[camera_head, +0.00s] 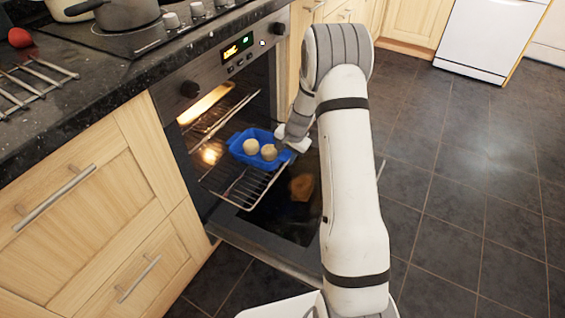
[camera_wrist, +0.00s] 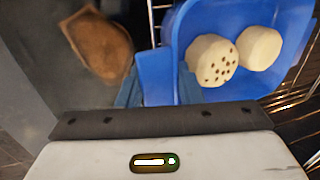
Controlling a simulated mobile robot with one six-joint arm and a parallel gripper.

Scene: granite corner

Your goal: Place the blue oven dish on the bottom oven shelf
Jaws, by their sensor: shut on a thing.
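The blue oven dish (camera_head: 240,143) is at the mouth of the open oven (camera_head: 222,95) in the head view, with two round pale pieces of food (camera_head: 260,149) in it. The dish appears over the lower wire shelf (camera_head: 245,189), which sticks out of the oven; I cannot tell whether they touch. In the wrist view the dish (camera_wrist: 272,88) fills the upper right, and one food piece (camera_wrist: 211,60) has dark spots. My gripper (camera_wrist: 160,92) is shut on the near edge of the dish; its tips are partly hidden in the head view.
The oven door (camera_head: 290,212) is folded down, with a brown patch on it. An upper wire shelf (camera_head: 215,112) sits inside the lit oven. The granite counter (camera_head: 60,100) and wooden drawers (camera_head: 100,200) stand left. Tiled floor (camera_head: 450,200) is clear at right.

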